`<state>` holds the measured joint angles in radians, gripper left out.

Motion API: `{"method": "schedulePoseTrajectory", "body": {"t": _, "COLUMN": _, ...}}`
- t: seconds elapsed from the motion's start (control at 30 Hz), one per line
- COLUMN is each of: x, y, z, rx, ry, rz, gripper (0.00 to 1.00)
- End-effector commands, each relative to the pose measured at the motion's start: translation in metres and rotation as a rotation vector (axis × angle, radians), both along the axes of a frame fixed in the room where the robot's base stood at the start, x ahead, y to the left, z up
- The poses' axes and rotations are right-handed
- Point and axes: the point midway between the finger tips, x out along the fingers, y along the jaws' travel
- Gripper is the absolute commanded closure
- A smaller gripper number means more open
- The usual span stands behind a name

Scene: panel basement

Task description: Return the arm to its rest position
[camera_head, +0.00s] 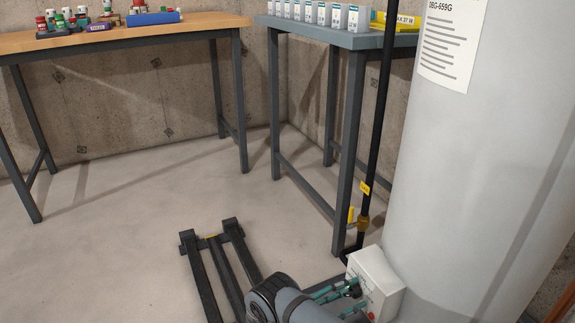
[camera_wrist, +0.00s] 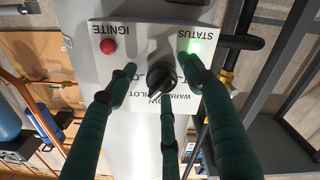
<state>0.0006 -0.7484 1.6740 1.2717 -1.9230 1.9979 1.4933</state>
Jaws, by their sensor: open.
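My gripper (camera_head: 340,298) is at the lower right in the head view, in front of the white control box (camera_head: 372,272) on the big grey tank (camera_head: 470,190). In the wrist view my gripper (camera_wrist: 155,92) has its green fingers spread around the black knob (camera_wrist: 160,76) on the white panel (camera_wrist: 140,98). I cannot tell whether any finger touches the knob. Fingers hide part of the lettering.
A black pipe (camera_head: 376,120) with a yellow-handled valve (camera_head: 361,222) runs close to the tank. A grey bench (camera_head: 345,40) with white boxes stands behind it. A wooden bench (camera_head: 150,32) with fittings is at the back left. The floor between is mostly clear.

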Motion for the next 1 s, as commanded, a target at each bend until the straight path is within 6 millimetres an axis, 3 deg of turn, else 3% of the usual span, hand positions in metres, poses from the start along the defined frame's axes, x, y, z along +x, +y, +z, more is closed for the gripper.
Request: {"method": "schedulePoseTrajectory", "body": {"t": 1.0, "x": 0.0, "y": 0.005, "z": -0.0019, "rx": -0.617, "ry": 1.319, "rz": 0.009, "gripper": 0.49}}
